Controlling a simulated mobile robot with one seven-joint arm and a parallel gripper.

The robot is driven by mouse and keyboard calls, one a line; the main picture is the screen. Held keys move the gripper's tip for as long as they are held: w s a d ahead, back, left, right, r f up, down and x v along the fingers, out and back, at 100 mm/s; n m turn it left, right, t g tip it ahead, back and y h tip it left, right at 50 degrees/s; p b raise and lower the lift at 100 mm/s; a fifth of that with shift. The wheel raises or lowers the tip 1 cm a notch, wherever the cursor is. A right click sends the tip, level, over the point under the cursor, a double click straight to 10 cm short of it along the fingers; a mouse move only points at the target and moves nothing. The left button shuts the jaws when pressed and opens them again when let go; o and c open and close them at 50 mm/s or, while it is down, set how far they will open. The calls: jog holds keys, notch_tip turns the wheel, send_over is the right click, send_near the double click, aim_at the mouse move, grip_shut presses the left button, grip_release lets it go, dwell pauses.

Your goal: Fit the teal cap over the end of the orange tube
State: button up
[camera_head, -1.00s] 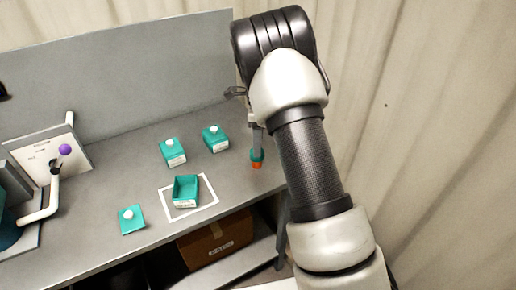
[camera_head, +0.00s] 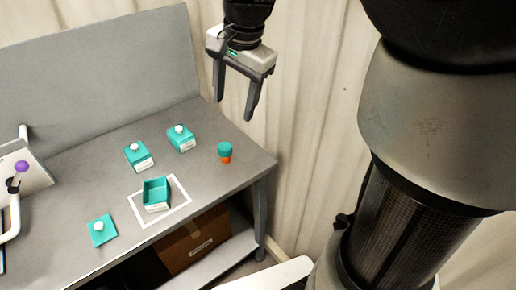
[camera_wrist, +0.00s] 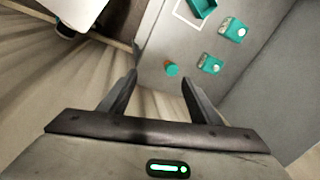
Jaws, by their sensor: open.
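The orange tube (camera_head: 225,159) stands upright on the grey bench near its right end. The teal cap (camera_head: 225,147) sits on top of it, covering its upper end. In the wrist view the teal cap (camera_wrist: 172,70) shows between and beyond my fingers, with a little of the tube beside it. My gripper (camera_head: 248,106) is open and empty, raised above the bench's right end and clear of the cap. The fingers of my gripper (camera_wrist: 158,80) are spread wide in the wrist view. How deep the cap sits cannot be told.
Teal boxes with white knobs stand on the bench (camera_head: 105,175), one at the back (camera_head: 181,139) and one left of it (camera_head: 139,157). An open teal tray (camera_head: 157,194) sits in a white outline. A flat teal lid (camera_head: 102,231) lies front left. A cardboard box (camera_head: 195,240) is below.

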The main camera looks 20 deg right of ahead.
jog(key=s+n+t+h, duration=0.1)
jog(key=s+n+t, duration=0.1)
jog(key=s+n, duration=0.8)
jog(key=s, duration=0.7)
jog(key=shift+s+a+f+n+t, duration=0.2)
jog(key=shift+s+f+n+t, duration=0.05)
jog(key=shift+n+t, duration=0.15)
